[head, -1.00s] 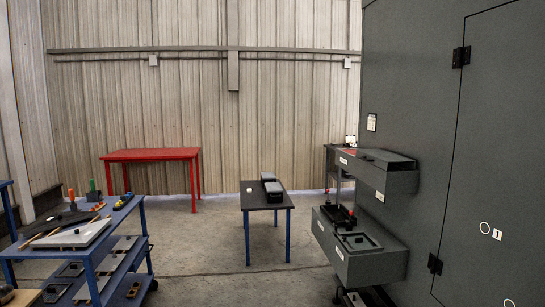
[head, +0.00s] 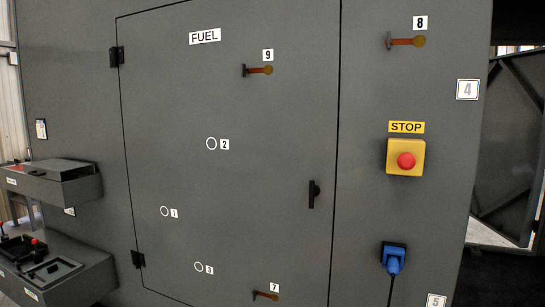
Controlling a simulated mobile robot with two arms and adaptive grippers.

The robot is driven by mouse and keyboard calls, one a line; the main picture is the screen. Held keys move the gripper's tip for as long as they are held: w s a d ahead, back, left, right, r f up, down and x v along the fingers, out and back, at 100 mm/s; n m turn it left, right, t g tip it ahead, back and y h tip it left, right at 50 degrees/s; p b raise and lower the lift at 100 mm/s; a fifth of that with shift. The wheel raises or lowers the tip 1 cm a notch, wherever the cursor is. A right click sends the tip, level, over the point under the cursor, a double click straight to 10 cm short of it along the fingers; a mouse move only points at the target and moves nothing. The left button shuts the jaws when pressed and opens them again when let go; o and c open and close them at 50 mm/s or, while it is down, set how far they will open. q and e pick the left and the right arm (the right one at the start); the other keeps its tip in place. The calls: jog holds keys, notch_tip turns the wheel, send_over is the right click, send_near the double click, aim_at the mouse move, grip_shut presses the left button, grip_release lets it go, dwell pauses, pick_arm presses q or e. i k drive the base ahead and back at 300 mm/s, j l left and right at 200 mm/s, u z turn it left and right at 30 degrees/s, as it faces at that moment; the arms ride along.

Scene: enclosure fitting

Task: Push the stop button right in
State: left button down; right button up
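The stop button (head: 406,161) is a red round knob on a yellow square box, fixed to the grey enclosure wall right of the large door. A yellow STOP label (head: 407,127) sits just above it. The red knob stands out from the box; how deep it sits is hard to tell from here. Neither of my grippers shows in the head view, and nothing touches the button.
The grey door marked FUEL (head: 205,36) is shut, with a black handle (head: 314,194). A blue plug (head: 393,262) with a cable sits below the button. Orange-handled levers (head: 406,41) stick out. Grey drawers (head: 60,180) project at left. A dark opening lies at right.

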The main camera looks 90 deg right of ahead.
aim_at(406, 161)
jog(key=z, duration=1.4)
jog(key=j+z, duration=0.1)
jog(key=z, duration=0.35)
jog(key=i+z, duration=0.1)
jog(key=z, duration=0.35)
jog(key=j+z, duration=0.1)
jog(key=z, duration=1.25)
